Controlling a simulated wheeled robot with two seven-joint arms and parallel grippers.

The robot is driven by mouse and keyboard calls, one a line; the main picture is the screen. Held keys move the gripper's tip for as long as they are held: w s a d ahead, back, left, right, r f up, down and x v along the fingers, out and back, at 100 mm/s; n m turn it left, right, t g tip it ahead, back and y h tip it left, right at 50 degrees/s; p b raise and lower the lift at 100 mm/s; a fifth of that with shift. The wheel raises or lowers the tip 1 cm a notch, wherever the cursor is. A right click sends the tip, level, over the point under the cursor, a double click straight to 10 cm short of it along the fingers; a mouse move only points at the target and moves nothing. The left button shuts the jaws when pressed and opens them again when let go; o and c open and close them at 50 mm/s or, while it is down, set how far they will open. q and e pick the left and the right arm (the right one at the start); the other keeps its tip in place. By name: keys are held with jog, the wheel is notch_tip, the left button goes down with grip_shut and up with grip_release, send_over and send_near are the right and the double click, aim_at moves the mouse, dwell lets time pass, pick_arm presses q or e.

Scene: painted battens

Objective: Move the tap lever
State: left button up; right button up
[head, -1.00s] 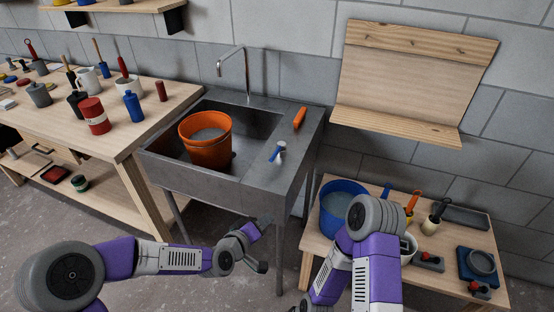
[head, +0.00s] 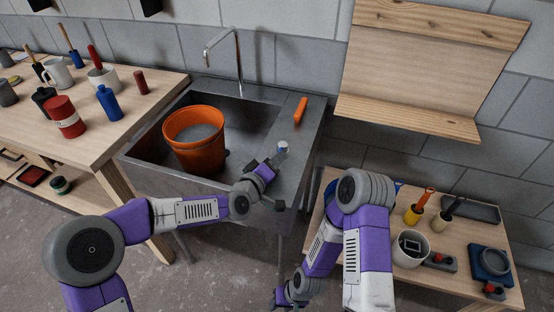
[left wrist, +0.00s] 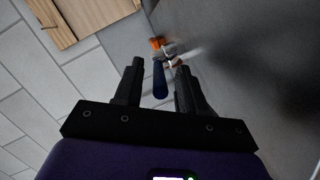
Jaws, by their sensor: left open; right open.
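The tap lever (head: 283,147) is a small blue-and-white part on the right ledge of the grey sink (head: 305,150). In the left wrist view its blue handle (left wrist: 160,80) appears between my open fingers, with no visible contact. My left gripper (head: 278,185) is open at the sink's front right, just short of the lever, and partly covers it in the head view. The curved metal tap spout (head: 238,65) stands at the back of the sink. My right gripper (head: 287,298) is low at the bottom edge, far from the lever, partly cut off.
An orange bucket (head: 195,155) stands in the basin. An orange-handled thing (head: 300,110) lies on the ledge behind the lever. A low wooden table (head: 455,235) with pots and tools is at right, and a workbench (head: 135,125) with bottles and cups at left.

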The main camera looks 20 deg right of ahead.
pick_arm(q)
jog(key=shift+x, duration=0.9)
grip_shut()
